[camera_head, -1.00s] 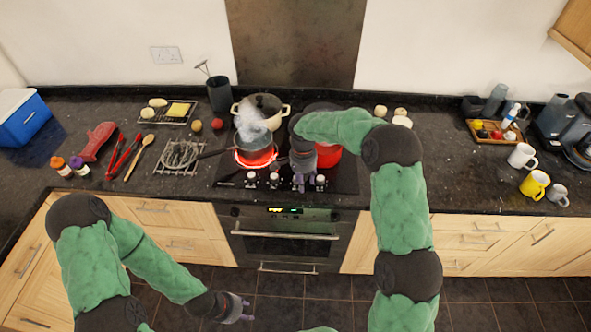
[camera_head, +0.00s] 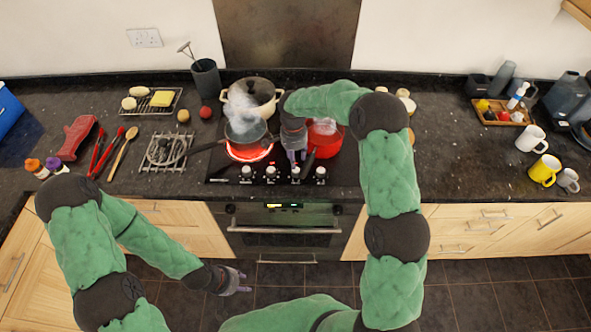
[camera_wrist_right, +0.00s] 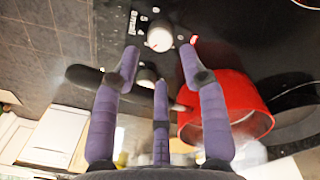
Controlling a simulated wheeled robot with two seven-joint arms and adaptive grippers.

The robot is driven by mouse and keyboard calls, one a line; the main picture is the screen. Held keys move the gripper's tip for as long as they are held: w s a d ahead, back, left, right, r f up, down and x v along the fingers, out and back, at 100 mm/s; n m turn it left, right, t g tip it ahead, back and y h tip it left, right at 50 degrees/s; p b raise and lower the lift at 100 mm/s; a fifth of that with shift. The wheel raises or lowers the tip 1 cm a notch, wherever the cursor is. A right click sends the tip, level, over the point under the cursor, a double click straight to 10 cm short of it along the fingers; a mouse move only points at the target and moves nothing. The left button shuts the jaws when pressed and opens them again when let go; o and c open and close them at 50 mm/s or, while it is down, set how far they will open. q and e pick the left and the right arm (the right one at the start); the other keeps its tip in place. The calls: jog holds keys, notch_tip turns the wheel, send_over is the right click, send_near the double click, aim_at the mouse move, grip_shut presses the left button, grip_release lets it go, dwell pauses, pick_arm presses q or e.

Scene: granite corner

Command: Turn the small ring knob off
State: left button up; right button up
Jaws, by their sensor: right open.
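A row of white control knobs (camera_head: 270,173) runs along the front of the black hob. Which one is the small ring knob, I cannot read. My right gripper (camera_head: 294,160) is over the front of the hob, just behind the knob row. In the right wrist view my open, empty right gripper (camera_wrist_right: 158,62) has a white knob (camera_wrist_right: 160,38) just beyond and between its fingertips, apart from them. A second knob (camera_wrist_right: 147,75) is partly hidden behind the middle finger. My left gripper (camera_head: 235,281) hangs low in front of the oven; its finger opening is unclear.
A smoking dark pan (camera_head: 245,132) sits on a glowing red ring (camera_head: 249,154). A red pot (camera_head: 325,139) stands close to my right gripper, and a cream pot (camera_head: 252,96) behind. A red light (camera_wrist_right: 193,39) glows beside the knob.

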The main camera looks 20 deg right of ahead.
aim_at(296, 170)
notch_tip(296, 170, down, 7)
jog(key=shift+d+r+b, duration=0.1)
jog(key=shift+r+b, duration=0.05)
jog(key=shift+b, duration=1)
jog(key=c, duration=0.9)
